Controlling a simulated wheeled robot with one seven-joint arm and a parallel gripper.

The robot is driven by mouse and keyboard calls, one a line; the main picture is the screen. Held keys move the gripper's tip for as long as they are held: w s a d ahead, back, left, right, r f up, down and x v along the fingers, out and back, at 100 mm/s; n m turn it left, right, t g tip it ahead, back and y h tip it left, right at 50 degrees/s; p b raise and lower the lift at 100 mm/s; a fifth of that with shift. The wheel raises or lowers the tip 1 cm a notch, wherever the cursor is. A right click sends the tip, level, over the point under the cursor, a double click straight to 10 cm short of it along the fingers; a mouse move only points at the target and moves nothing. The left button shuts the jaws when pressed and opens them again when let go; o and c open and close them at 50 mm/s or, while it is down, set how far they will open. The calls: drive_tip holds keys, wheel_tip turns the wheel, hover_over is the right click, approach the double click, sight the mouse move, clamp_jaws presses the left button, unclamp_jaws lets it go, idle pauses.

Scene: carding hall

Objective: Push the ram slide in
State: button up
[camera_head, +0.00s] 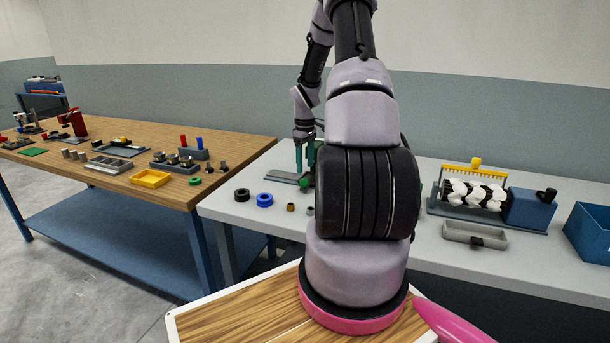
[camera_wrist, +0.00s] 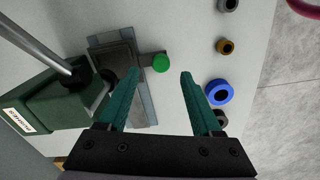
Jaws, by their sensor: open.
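The ram slide appears to be the dark grey block (camera_wrist: 114,62) on a flat grey rail (camera_wrist: 147,105), with a short stem ending in a green knob (camera_wrist: 160,63). In the head view the rail (camera_head: 283,178) lies on the light table, with the green knob (camera_head: 304,184) near its right end. My gripper (camera_head: 304,170) is open and points down above it. In the wrist view my gripper (camera_wrist: 160,74) shows the knob between its teal fingertips; contact cannot be told. A green machine body (camera_wrist: 48,108) with a metal rod stands beside the rail. My arm hides part of this in the head view.
A blue ring (camera_head: 264,200), a black ring (camera_head: 242,194) and small brass and grey rings lie nearby on the light table. A brush-and-roller machine (camera_head: 481,189), a grey tray (camera_head: 475,235) and a blue bin (camera_head: 590,232) stand right. A crowded wooden bench (camera_head: 110,182) is left.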

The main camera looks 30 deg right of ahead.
wheel_tip(320, 180, up, 5)
drive_tip(key=shift+f, duration=0.1)
idle(0.6)
